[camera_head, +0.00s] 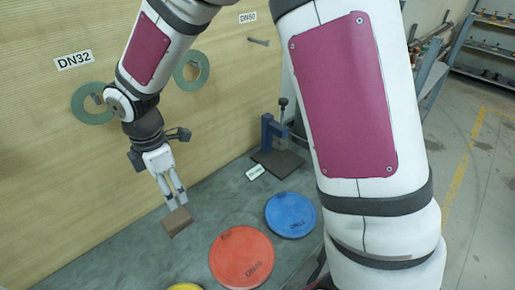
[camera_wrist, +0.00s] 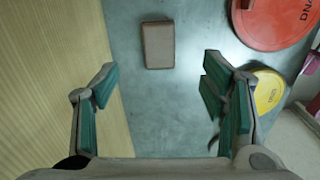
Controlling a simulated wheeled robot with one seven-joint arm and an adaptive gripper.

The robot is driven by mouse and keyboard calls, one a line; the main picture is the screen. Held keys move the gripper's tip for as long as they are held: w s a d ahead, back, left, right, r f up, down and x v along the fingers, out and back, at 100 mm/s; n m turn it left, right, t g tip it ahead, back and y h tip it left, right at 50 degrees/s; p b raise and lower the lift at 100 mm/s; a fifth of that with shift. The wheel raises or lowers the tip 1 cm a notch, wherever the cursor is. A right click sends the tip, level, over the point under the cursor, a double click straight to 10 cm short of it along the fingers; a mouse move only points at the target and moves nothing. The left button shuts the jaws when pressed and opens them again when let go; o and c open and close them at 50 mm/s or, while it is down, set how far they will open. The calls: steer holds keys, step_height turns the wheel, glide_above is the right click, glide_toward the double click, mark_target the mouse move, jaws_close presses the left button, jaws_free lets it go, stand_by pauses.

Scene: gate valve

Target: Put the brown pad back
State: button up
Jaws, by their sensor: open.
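The brown pad (camera_head: 177,222) is a small flat rectangular block lying on the grey-green bench top, close to the wooden back panel. In the wrist view the brown pad (camera_wrist: 158,45) lies flat at the upper middle, beyond the fingertips and apart from them. My gripper (camera_head: 176,200) is above the pad in the head view, with its fingers pointing down. In the wrist view my gripper (camera_wrist: 158,80) is open and empty, with its green-lined fingers wide apart on either side.
A red disc (camera_head: 241,257), a blue disc (camera_head: 290,214) and a partly cut-off yellow disc (camera_head: 186,287) lie on the bench. A blue press-like stand (camera_head: 270,133) with a dark base is at the back. Green rings (camera_head: 93,103) hang on the panel (camera_head: 40,150).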

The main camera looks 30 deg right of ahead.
steer(key=s+d+r+m+t+h, duration=0.1)
steer(key=s+d+r+m, duration=0.35)
steer(key=d+r, duration=0.2)
steer(key=s+d+r+m+t, duration=0.2)
steer(key=s+d+r+m, duration=0.1)
steer(key=d+r+m, duration=0.4)
steer(key=s+d+r+m+t, duration=0.1)
steer(key=s+r+m, duration=0.2)
steer(key=s+m, duration=0.1)
steer(key=s+d+r+m+t+y, duration=0.1)
steer(key=s+d+r+m, duration=0.1)
steer(key=s+m, duration=0.3)
steer(key=shift+s+d+r, duration=0.3)
steer(key=shift+s+r, duration=0.4)
steer(key=shift+s, duration=0.6)
